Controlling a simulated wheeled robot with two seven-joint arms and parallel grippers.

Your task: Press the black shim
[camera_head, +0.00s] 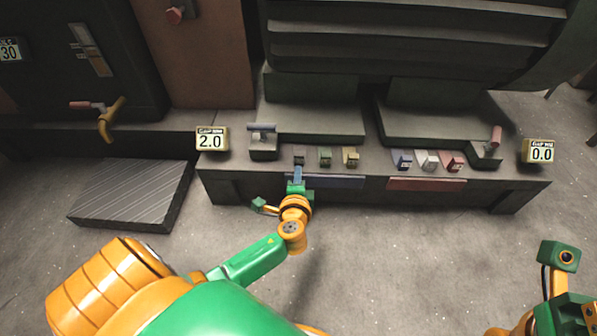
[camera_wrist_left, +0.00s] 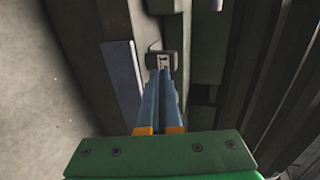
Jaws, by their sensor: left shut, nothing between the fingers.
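The black shim (camera_head: 299,154) is a small dark block at the left end of a row on the bench ledge. In the left wrist view the dark block (camera_wrist_left: 172,58) with a pale face sits just past my fingertips. My left gripper (camera_head: 298,169) has blue fingers, shut and empty, pointing at this block from the front. In the left wrist view the left gripper (camera_wrist_left: 160,72) shows its fingertips at or very close to the block's face; I cannot tell whether they touch. The fingers of my right gripper are out of frame.
A green shim (camera_head: 325,157) and a yellow shim (camera_head: 351,158) stand just right of the black one. Blue (camera_head: 402,161), white (camera_head: 427,160) and red (camera_head: 453,162) shims stand further right. Gap displays read 2.0 (camera_head: 210,140) and 0.0 (camera_head: 540,152). Floor in front is clear.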

